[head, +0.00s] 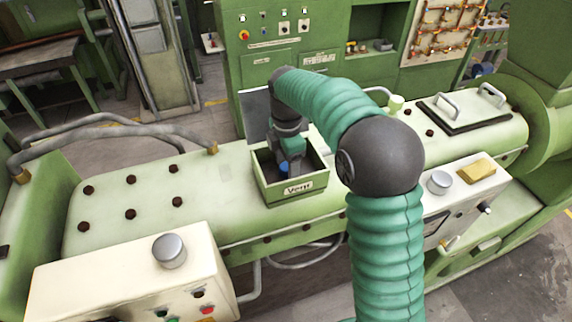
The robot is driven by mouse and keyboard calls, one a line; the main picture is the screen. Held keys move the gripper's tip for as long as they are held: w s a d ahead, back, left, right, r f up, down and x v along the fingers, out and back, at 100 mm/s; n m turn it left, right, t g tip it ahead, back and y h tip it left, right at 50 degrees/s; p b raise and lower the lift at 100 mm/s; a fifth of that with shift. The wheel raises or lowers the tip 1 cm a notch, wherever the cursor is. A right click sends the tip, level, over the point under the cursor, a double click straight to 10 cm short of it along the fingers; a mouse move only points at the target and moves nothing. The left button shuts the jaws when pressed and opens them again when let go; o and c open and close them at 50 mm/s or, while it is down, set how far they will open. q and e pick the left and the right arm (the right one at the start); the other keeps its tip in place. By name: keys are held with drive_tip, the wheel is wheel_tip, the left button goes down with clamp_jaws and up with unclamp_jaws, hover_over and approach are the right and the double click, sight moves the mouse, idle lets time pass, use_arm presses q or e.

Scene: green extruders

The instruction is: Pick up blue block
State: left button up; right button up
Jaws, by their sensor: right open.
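The blue block (284,168) shows only as a small blue patch inside the green open box (291,190), which has a label on its front. The box stands on the pale green machine top. My right gripper (289,166) points down into the box at the block. Its fingers are small and partly hidden, and I cannot tell whether they touch the block. The gripper is open. My left gripper is not in view.
A control box with a silver knob (169,251) stands at the front left. Another silver knob (439,182) and a yellow block (477,171) sit on the right panel. The machine top left of the box is mostly clear, with dark bolts.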

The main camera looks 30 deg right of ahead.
drive_tip(key=shift+s+d+f, duration=0.1)
drive_tip(key=shift+d+f, duration=0.1)
drive_tip(key=shift+d, duration=0.1)
drive_tip(key=shift+w+d+f, duration=0.1)
drive_tip(key=shift+w+d, duration=0.05)
drive_tip(key=shift+w, duration=0.1)
drive_tip(key=c, duration=0.4)
drive_tip(key=shift+w+a, duration=0.1)
drive_tip(key=shift+a, duration=0.1)
drive_tip(key=c, duration=0.5)
drive_tip(key=shift+s+a, duration=0.2)
clamp_jaws()
drive_tip(key=shift+r, duration=0.2)
